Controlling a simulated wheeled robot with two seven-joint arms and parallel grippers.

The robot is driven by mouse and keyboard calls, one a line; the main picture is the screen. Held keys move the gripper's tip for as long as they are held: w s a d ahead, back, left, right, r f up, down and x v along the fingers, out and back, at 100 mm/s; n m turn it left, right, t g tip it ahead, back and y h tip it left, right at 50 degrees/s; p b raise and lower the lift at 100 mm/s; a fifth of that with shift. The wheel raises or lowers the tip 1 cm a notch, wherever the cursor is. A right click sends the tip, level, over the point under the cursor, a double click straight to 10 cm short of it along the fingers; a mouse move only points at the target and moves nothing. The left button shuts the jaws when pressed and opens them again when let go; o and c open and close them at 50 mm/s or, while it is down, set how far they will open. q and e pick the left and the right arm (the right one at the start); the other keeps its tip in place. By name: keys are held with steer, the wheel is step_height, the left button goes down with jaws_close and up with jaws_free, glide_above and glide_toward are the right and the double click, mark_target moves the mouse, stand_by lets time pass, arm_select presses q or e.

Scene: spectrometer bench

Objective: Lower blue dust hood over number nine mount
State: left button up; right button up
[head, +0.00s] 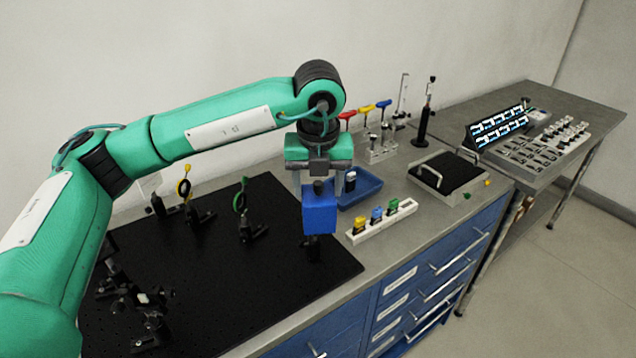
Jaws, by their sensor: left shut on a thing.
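The blue dust hood (319,218) is a small blue box with a dark knob on top. My left gripper (320,188) points down and is shut on the hood at its top. The hood hangs over the right part of the black breadboard (275,285). A dark mount (313,248) shows just below the hood, its upper part hidden by the hood. I cannot tell whether the two touch, and no number on the mount can be read. My right gripper is not in view.
Mounts with yellow (184,188) and green (241,197) rings stand on the breadboard's left part. A blue tray (367,187) and a white rack (383,222) of coloured pieces lie right of the hood. Coloured-handled tools (365,108) stand behind.

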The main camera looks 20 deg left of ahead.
arm_select(q)
steer(key=shift+f+b, duration=0.95)
steer(key=shift+f, duration=0.15)
steer(key=shift+f+b, duration=0.2)
steer(key=shift+b, duration=0.25)
steer(key=o, duration=1)
steer(key=shift+o, duration=0.2)
